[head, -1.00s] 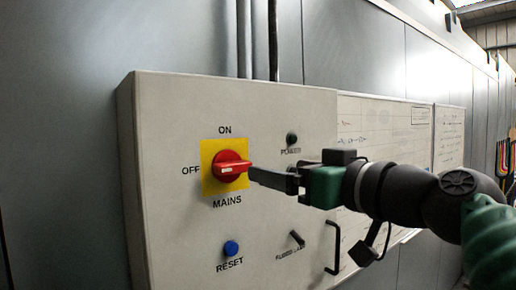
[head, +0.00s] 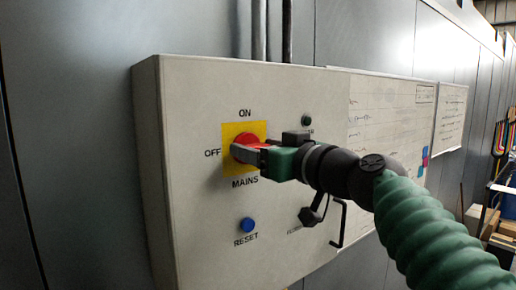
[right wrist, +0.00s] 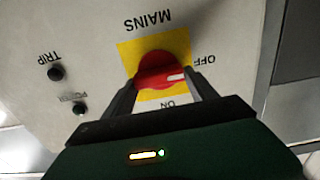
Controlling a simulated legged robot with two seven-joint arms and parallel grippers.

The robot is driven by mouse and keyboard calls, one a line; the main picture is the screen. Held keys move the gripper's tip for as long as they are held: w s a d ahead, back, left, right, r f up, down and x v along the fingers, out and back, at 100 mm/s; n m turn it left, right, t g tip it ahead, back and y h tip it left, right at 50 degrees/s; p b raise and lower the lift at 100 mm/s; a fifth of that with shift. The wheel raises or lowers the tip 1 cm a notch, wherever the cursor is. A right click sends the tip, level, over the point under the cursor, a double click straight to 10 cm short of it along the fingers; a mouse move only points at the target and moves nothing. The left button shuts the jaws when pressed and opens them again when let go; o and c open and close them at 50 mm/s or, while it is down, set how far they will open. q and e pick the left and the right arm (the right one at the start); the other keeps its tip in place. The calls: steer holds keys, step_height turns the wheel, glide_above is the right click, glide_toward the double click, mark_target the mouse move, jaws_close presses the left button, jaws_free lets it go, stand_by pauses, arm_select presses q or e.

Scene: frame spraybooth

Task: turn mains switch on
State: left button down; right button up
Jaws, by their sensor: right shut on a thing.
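The red mains switch knob (head: 247,140) sits on a yellow plate (head: 229,130) on the grey control box. ON is printed above it, OFF to its left and MAINS below. My right gripper (head: 245,152) is at the knob and covers its lower part in the head view. In the right wrist view, which shows the panel upside down, the two fingers (right wrist: 160,84) lie on either side of the red knob (right wrist: 157,64), shut on it. The knob's white mark points towards OFF. My left gripper is not in view.
On the box (head: 190,200) are a blue RESET button (head: 247,225), a dark round fitting (head: 306,120) at upper right and a black handle (head: 341,225) at lower right. A black TRIP fitting (right wrist: 56,73) shows in the wrist view. Papers (head: 385,110) hang to the right.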

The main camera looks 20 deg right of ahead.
steer(key=shift+a, duration=0.3)
steer(key=shift+c, duration=1.1)
steer(key=shift+w+d, duration=0.1)
steer(key=shift+d, duration=0.3)
steer(key=c, duration=0.3)
steer(key=shift+c, duration=0.2)
steer(key=shift+a, duration=0.1)
